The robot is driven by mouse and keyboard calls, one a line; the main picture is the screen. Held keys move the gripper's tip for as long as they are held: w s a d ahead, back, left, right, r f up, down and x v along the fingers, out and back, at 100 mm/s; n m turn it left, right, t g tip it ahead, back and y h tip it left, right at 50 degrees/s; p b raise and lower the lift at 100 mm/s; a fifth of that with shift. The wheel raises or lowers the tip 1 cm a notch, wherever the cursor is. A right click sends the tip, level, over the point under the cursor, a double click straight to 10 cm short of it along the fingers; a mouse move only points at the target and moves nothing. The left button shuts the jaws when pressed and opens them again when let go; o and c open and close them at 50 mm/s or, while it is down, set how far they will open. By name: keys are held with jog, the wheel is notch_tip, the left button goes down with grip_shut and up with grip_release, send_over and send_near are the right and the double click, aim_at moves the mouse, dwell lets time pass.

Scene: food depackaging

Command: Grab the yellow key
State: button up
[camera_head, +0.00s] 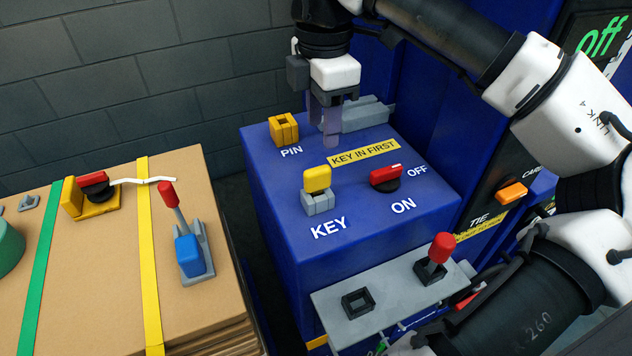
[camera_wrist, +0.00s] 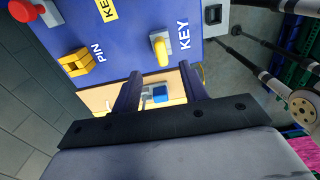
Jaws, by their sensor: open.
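The yellow key (camera_head: 317,179) stands upright in a grey socket (camera_head: 318,202) on top of the blue box, beside the word KEY. In the wrist view the yellow key (camera_wrist: 161,51) shows above and a little right of the space between my fingers. My gripper (camera_head: 325,123) is open and empty, pointing down over the back of the blue box. It is behind the key in the head view and apart from it. In the wrist view my gripper (camera_wrist: 163,85) shows its two fingers spread with nothing between them.
A yellow PIN block (camera_head: 284,130) and a red ON/OFF switch (camera_head: 386,178) flank the key on the blue box (camera_head: 275,185). A grey shelf with a red-knobbed lever (camera_head: 440,248) is in front. A cardboard stack (camera_head: 110,270) with a blue-and-red lever stands left.

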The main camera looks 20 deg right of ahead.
aim_at(318, 168)
notch_tip(318, 168, down, 6)
jog(key=shift+w+r+b, duration=0.15)
jog(key=shift+r+b, duration=0.05)
jog(key=shift+b, duration=1)
jog(key=shift+a+f+b, duration=0.2)
jog(key=shift+f+b, duration=0.4)
jog(key=shift+f, duration=0.75)
jog(key=shift+a+f+b, duration=0.2)
jog(key=shift+f+b, duration=0.35)
jog(key=shift+f, duration=0.75)
jog(key=shift+r, duration=0.1)
jog(key=shift+s, duration=0.2)
jog(key=shift+c, duration=0.3)
grip_shut()
